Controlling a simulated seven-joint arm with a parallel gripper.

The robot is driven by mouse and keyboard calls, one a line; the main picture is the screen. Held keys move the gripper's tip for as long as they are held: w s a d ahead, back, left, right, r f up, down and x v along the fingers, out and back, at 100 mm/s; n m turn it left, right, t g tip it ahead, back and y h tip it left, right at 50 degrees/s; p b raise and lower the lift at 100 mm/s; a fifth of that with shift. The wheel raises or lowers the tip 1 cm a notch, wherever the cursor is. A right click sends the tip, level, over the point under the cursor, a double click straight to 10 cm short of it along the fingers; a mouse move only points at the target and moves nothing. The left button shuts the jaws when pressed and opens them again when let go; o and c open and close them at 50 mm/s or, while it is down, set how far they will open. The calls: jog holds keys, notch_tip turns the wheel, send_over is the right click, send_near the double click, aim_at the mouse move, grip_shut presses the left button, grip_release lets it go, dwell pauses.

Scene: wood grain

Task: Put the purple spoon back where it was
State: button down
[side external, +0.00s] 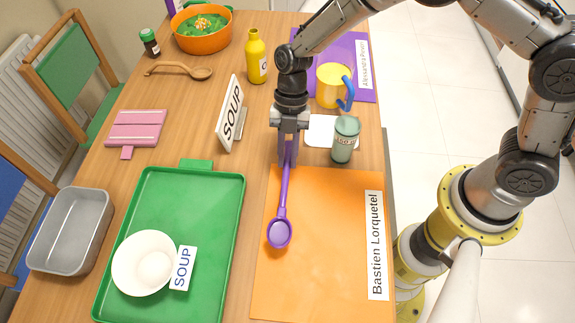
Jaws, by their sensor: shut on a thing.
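The purple spoon (282,208) has a long thin handle and an oval bowl. My gripper (288,158) points down and is shut on the upper end of its handle. The spoon's bowl points toward the front of the picture, over the orange mat (325,290). I cannot tell whether the bowl touches the mat or hangs just above it. The mat carries a white name card (377,245) reading "Bastien Lorquetel". The tip of the handle is hidden between my fingers.
A green tray (222,255) with a white bowl (150,263) lies left of the mat. A SOUP sign (231,113) stands near my gripper. A grey-green jar (345,140) and a yellow mug (331,88) stand right of it. A wooden spoon (180,71) lies farther back.

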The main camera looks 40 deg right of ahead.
jog(key=shift+f, duration=2)
jog(key=c, duration=0.8)
grip_release()
